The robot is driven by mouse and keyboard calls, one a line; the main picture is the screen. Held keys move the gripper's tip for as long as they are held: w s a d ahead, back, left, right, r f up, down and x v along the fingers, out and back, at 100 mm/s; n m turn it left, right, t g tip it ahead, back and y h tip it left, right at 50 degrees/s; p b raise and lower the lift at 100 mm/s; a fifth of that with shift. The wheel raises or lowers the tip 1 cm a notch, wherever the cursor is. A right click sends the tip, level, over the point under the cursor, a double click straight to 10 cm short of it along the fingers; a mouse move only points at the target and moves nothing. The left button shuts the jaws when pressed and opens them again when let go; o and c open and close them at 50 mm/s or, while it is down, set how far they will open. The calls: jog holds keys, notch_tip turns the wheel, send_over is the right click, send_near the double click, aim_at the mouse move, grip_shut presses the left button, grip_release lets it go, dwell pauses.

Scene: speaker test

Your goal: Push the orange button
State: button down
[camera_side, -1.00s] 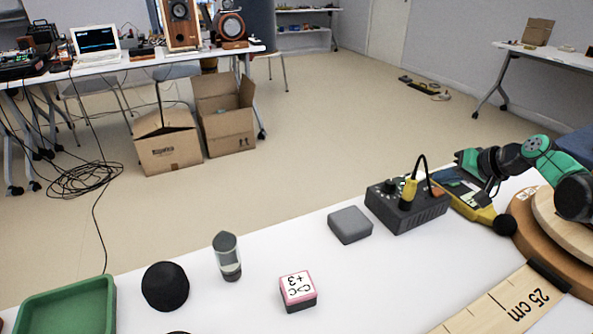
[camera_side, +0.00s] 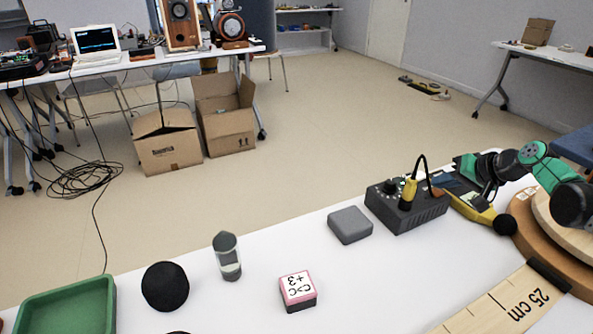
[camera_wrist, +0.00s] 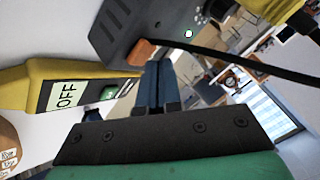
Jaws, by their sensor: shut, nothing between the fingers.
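The orange button (camera_wrist: 141,52) sits on the edge of a dark grey box (camera_wrist: 125,30) in the wrist view. In the side view, the orange button (camera_side: 437,192) shows small at the right end of the box (camera_side: 408,212). My gripper (camera_wrist: 158,66) is shut and empty. Its fingertips appear just below and right of the button in the wrist view; I cannot tell whether they touch it. In the side view, my gripper (camera_side: 486,196) is right of the box, its tips partly hard to make out.
A yellow plug (camera_side: 409,190) with a black cable (camera_side: 422,165) rises from the box, near the button. A yellow meter (camera_side: 474,210) marked OFF lies right of the box. A grey block (camera_side: 350,225) stands left of it.

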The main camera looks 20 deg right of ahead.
aim_at(440, 193)
jog(key=shift+f, duration=0.4)
jog(key=shift+r, duration=0.1)
dwell(0.3)
jog(key=shift+r, duration=0.85)
notch_tip(440, 193, up, 6)
dwell(0.4)
dwell(1.6)
